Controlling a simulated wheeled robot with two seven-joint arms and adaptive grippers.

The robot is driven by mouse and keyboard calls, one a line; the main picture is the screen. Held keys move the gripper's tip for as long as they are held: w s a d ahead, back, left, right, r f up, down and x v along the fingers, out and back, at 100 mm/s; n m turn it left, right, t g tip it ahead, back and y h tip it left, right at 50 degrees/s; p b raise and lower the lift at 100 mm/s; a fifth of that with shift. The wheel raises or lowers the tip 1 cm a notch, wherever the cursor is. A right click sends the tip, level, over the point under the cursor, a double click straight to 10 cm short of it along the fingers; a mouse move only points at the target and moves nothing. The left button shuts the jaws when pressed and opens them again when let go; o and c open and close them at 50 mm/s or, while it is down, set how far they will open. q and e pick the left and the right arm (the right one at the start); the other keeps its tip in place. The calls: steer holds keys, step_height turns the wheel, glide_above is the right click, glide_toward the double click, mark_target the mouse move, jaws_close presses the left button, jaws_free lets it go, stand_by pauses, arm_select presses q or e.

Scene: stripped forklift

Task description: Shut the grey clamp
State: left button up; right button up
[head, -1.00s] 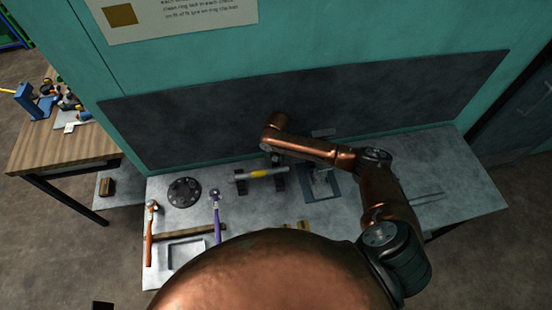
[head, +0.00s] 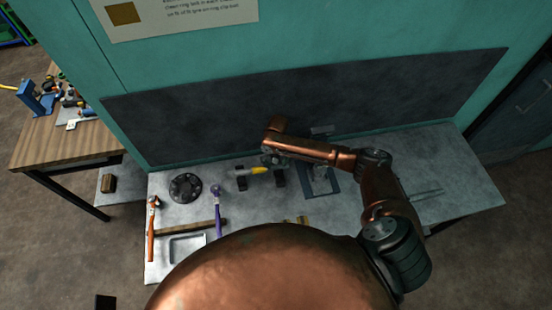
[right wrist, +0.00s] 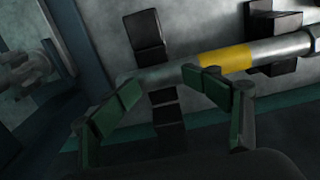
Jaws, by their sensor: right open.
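My right gripper (head: 270,158) reaches down over the bench from the right, above a grey bar with a yellow band (head: 258,170). In the right wrist view its dark green fingers (right wrist: 162,88) are open, with nothing held. The grey bar (right wrist: 285,50) passes just beyond the fingertips on dark blocks; I cannot tell if they touch it. A grey metal piece (right wrist: 22,72) in a blue-grey frame (right wrist: 62,42) shows at the left edge. It may be the grey clamp, but its shape is unclear. In the head view my arm partly hides that frame (head: 335,182). My left gripper is out of view.
The bench also holds a dark round flange (head: 185,187), an orange-handled hammer (head: 151,230), a purple-handled tool (head: 218,212) and a small grey tray (head: 187,248). A dark panel (head: 200,120) rises behind it. The bench's right end is mostly clear.

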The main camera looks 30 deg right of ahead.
steer(key=shift+s+d+f, duration=0.2)
steer(key=shift+s+f, duration=0.05)
steer(key=shift+s, duration=0.1)
steer(key=shift+w+d, duration=0.1)
steer(key=shift+w, duration=0.15)
steer(key=shift+w+r, duration=0.1)
steer(key=shift+r, duration=0.05)
steer(key=shift+r, duration=0.2)
step_height(320, 180, up, 12)
steer(key=shift+w+f, duration=0.1)
